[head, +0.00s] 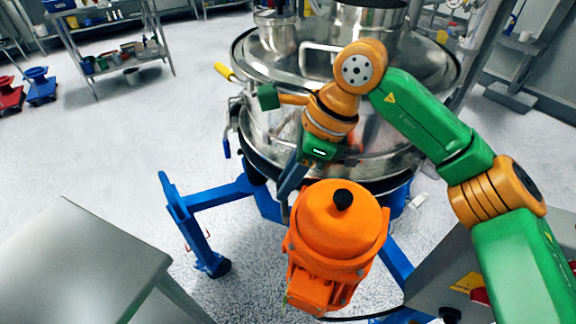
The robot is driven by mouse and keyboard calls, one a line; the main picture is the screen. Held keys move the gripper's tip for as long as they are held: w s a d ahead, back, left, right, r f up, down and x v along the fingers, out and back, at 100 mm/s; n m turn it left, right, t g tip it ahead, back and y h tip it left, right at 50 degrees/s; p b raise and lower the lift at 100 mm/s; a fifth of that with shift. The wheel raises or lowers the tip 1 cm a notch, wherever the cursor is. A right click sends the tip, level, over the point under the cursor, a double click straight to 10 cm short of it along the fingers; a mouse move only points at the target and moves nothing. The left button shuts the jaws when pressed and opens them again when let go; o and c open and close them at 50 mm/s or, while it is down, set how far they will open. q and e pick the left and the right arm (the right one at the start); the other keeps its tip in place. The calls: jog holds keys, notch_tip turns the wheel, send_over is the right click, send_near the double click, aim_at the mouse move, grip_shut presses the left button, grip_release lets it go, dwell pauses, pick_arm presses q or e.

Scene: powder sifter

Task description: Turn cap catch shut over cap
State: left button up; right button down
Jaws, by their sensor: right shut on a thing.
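My right arm reaches in from the right to the front of the steel powder sifter (385,150). Its gripper (289,188) points down and to the left, low at the sifter's front side, just behind the orange motor (340,225). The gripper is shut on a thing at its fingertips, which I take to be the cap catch. The fingers and the motor hide most of that spot, so I cannot make out the catch's angle or the cap. My left gripper is not in view.
A blue frame (200,228) carries the sifter and motor. A yellow handle (224,71) and a blue handle (226,148) stick out at the sifter's left. A bare steel table (85,260) stands at the front left. The floor between is clear.

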jog(key=n+p, duration=0.1)
jog(key=n+g+p, duration=0.1)
jog(key=n+p, duration=0.1)
jog(key=n+g+p, duration=0.1)
jog(key=n+p, duration=0.1)
jog(key=shift+w+r, duration=0.15)
jog(key=shift+r, duration=0.15)
jog(key=n+g+h+p, duration=0.1)
jog(key=n+p, duration=0.1)
jog(key=n, duration=0.1)
jog(key=shift+a+f, duration=0.1)
jog(key=shift+f, duration=0.05)
jog(key=shift+w+f+n+g+p, duration=0.1)
jog(key=shift+n+g+p, duration=0.2)
jog(key=shift+n+p, duration=0.35)
jog(key=shift+n, duration=0.25)
jog(key=c, duration=0.6)
grip_release()
